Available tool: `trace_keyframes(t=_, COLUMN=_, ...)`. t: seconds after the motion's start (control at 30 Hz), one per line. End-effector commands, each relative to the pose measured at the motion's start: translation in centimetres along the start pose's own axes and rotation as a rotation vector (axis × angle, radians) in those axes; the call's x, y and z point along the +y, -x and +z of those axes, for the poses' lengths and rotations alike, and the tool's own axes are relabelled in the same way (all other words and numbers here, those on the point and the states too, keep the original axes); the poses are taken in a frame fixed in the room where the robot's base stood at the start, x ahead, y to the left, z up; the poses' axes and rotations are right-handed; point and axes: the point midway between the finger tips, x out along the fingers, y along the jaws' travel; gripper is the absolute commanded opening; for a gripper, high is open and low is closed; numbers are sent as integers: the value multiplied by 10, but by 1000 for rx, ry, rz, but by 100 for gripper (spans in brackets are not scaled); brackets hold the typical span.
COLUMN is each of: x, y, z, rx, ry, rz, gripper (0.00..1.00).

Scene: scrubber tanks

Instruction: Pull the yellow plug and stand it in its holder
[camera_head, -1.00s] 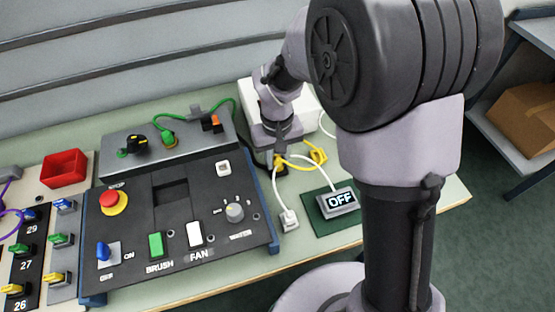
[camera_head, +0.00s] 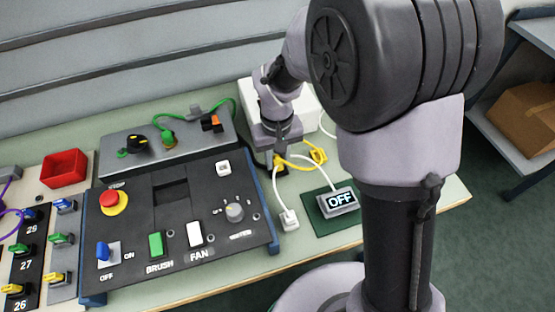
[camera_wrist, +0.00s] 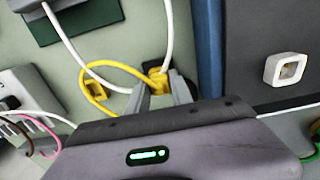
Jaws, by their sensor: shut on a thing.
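The yellow plug (camera_wrist: 157,77) is between the two fingers of my gripper (camera_wrist: 160,92), which is shut on it. In the head view my gripper (camera_head: 281,152) points down just right of the black control panel, with the yellow plug (camera_head: 279,162) small at its tips. A yellow cable (camera_wrist: 118,68) loops from the plug to a yellow piece (camera_wrist: 96,90) on the bench; I cannot tell whether that piece is a holder. A dark part shows beside the plug, mostly hidden by a finger. Whether the plug is seated or lifted cannot be told.
The black control panel (camera_head: 215,205) with its blue side edge stands close left of my gripper. A grey box reading OFF (camera_head: 340,201) sits on a green mat (camera_head: 322,226), with a white plug (camera_head: 289,219) beside it. White cables run near my gripper.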

Motion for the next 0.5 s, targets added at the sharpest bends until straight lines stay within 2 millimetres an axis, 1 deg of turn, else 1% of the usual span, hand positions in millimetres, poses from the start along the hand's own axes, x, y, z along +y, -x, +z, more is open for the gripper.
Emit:
trace_keyframes(t=0.43, x=0, y=0, z=0, rx=0, ry=0, rz=0, gripper=0)
trace_keyframes(t=0.47, x=0, y=0, z=0, rx=0, ry=0, rz=0, gripper=31)
trace_keyframes(t=0.5, x=0, y=0, z=0, rx=0, ry=0, rz=0, gripper=39)
